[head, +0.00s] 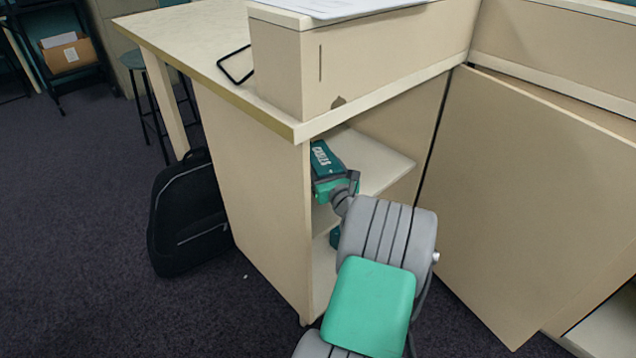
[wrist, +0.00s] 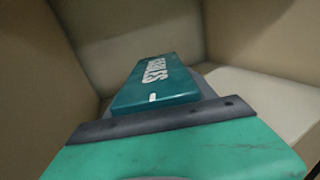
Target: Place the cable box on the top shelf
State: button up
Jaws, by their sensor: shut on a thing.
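The cable box (head: 322,156) is teal with white lettering and sits inside the open cabinet, at the level of the upper shelf (head: 385,162). My gripper (head: 330,180) is shut on its near end. In the wrist view the box (wrist: 158,82) points away from my gripper (wrist: 155,122), into the cabinet corner, with the pale shelf surface (wrist: 270,100) to its right. I cannot tell whether the box touches the shelf. The far end of the box is partly hidden under the counter edge in the head view.
A lower shelf (head: 323,270) holds another teal item (head: 335,237), mostly hidden by my arm. The cabinet door (head: 540,190) stands open on the right. A black backpack (head: 188,215) leans on the left side panel. The counter (head: 195,45) overhangs the opening.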

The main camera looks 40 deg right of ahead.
jog(key=shift+w+f, duration=0.4)
jog(key=shift+f, duration=0.05)
jog(key=f+b, duration=0.3)
jog(key=f, duration=0.1)
jog(key=shift+w, duration=0.35)
jog(key=shift+r, duration=0.15)
jog(key=o, duration=1.8)
